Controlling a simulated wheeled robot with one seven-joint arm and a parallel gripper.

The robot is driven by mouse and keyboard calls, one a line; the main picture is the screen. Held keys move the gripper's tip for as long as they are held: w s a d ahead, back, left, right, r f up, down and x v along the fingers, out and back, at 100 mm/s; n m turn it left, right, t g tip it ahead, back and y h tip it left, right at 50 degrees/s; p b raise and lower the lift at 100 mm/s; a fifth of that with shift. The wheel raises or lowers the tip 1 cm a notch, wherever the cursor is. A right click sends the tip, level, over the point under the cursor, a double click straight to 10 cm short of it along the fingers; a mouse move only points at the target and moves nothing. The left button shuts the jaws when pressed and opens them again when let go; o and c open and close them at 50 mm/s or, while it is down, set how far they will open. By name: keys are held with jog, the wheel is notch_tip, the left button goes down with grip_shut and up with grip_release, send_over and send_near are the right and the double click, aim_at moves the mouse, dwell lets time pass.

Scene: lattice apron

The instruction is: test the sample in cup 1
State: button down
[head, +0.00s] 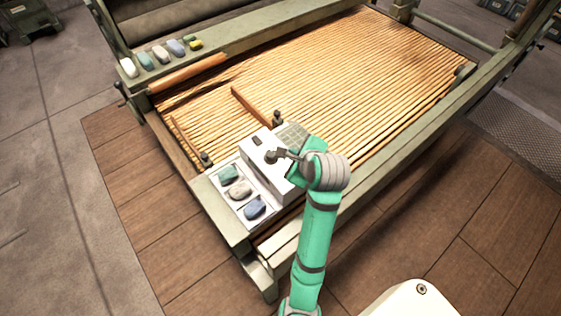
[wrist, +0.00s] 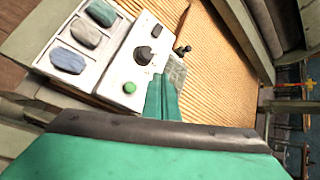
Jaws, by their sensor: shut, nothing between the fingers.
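Three rounded lumps lie in separate compartments of a white tray (head: 226,199): a green one (head: 228,173), a grey one (head: 240,189) and a blue one (head: 255,207). No cup number is readable, so I cannot tell which is cup 1. Beside the tray is a white tester box with a dark knob (wrist: 143,55), a green button (wrist: 129,88), a dark slot (head: 257,141) and a gridded panel (head: 292,135). My gripper (head: 284,153) is shut and empty over the box. Its green fingers (wrist: 163,92) show beside the button and knob; whether they touch the box is unclear.
The box and tray stand on the green frame corner of a large bed of wooden slats (head: 340,70). Several coloured lumps (head: 160,54) line the far left rail beside a wooden roller (head: 188,74). Small dark posts (head: 277,118) stand behind the box. Plank floor lies in front.

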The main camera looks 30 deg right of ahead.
jog(key=shift+w, duration=0.15)
jog(key=shift+w+f, duration=0.1)
notch_tip(320, 180, down, 6)
jog(key=shift+f, duration=1.3)
dwell(0.3)
jog(key=shift+d, duration=0.15)
